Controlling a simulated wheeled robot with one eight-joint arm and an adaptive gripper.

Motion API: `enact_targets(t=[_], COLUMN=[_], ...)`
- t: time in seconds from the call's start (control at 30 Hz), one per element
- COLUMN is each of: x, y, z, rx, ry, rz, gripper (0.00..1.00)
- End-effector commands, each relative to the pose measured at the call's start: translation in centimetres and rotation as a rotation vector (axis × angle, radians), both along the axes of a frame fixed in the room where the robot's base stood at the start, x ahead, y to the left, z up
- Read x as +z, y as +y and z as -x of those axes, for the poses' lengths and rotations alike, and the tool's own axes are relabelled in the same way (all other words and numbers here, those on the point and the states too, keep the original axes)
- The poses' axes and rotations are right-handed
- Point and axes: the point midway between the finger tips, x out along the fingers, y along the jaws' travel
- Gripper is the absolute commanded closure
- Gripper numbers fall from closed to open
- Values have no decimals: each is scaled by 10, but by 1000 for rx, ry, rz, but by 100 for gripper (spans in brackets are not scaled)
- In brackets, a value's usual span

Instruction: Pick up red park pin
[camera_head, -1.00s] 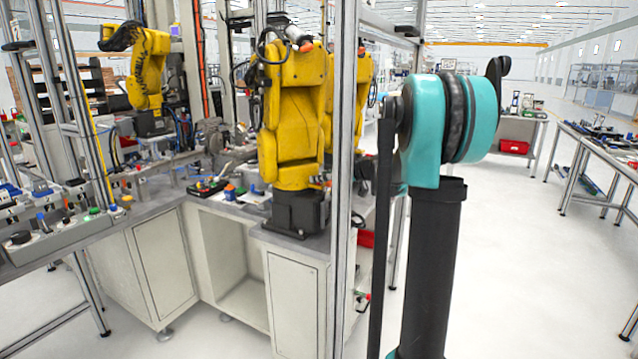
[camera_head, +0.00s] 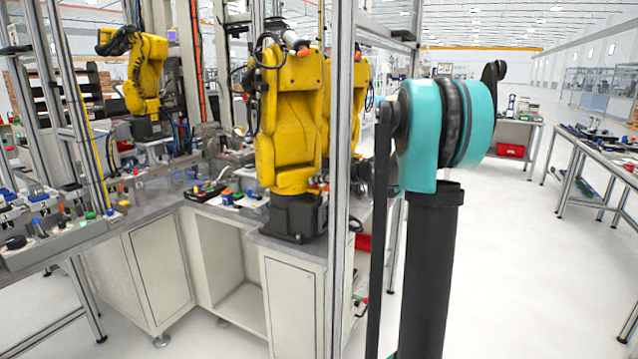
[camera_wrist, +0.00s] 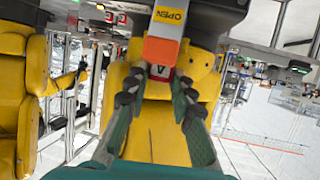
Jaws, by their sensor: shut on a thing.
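In the wrist view, my gripper (camera_wrist: 158,88) has teal fingers with dark, jointed tips. A small red piece with white (camera_wrist: 160,71) shows between the fingertips; I take it to be the red park pin. Its shape is mostly hidden. I cannot tell whether the block is joined to the red piece. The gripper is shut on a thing. In the head view only my teal and black arm shows, and the gripper is out of frame.
Yellow robot arms (camera_head: 295,120) stand on a grey workbench (camera_head: 180,203) behind a metal frame post (camera_head: 341,200). A yellow arm (camera_wrist: 155,125) fills the wrist view behind my fingers. A control panel (camera_head: 60,240) is at the left. Open floor (camera_head: 540,260) lies at the right.

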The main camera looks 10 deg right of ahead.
Motion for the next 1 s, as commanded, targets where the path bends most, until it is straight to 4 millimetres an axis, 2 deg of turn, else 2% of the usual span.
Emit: enact_targets(t=[0.47,1.0], x=[66,63], y=[-3,-95], z=[3,101], rx=[-1,-4], ry=[0,1], rz=[0,0], gripper=[96,96])
